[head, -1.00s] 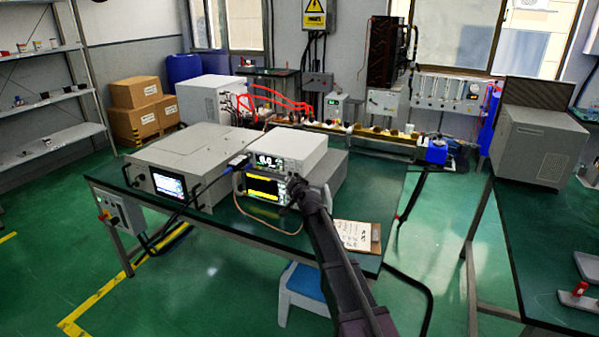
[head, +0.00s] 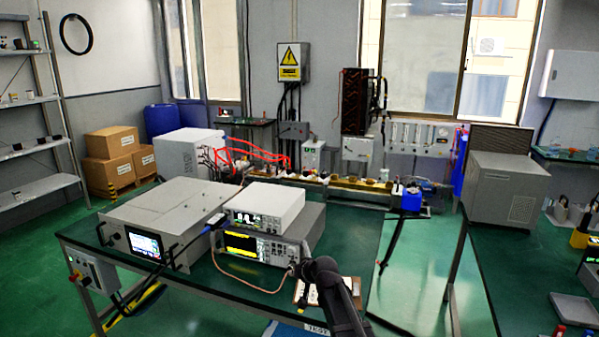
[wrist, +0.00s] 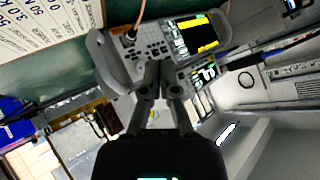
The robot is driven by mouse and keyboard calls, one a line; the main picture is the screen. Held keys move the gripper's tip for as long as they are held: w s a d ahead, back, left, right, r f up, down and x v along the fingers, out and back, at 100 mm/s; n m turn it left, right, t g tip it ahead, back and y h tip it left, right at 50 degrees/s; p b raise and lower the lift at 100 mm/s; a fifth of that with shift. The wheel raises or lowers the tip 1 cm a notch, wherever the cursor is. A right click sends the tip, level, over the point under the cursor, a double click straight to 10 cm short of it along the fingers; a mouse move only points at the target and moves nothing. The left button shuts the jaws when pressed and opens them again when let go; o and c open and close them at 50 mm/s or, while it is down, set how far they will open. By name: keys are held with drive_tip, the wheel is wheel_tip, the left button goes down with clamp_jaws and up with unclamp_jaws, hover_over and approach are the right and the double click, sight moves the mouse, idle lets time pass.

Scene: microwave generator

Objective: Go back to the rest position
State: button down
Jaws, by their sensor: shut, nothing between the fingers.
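My gripper (wrist: 163,72) is shut and empty in the wrist view, its two dark fingers side by side. In the wrist view the fingers point at the front of the yellow-screen instrument (wrist: 135,52), which appears rotated. In the head view my dark gripper end (head: 313,268) is in front of the right side of this instrument (head: 283,252). I cannot tell whether it touches the panel. A smaller white meter (head: 262,205) sits on top of the instrument.
A grey box with a lit screen (head: 148,243) stands left on the green-topped table (head: 350,232). A paper sheet (wrist: 40,22) lies close by in the wrist view. A cable (head: 225,275) loops in front. A grey cabinet (head: 507,188) stands right.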

drive_tip(key=s+d+g+h+p, duration=0.2)
drive_tip(key=s+d+g+h, duration=0.1)
drive_tip(key=s+d, duration=0.6)
drive_tip(key=s+d+f+g+h+p, duration=0.1)
drive_tip(key=s+d+g, duration=0.4)
drive_tip(key=s, duration=1.2)
drive_tip(key=d+h+p, duration=0.1)
drive_tip(key=d+p, duration=0.1)
drive_tip(key=d, duration=0.2)
drive_tip(key=shift+s+d+f+m+g+h, duration=0.25)
drive_tip(key=shift+s+d+m+g+h, duration=0.05)
drive_tip(key=shift+d+m+h, duration=0.1)
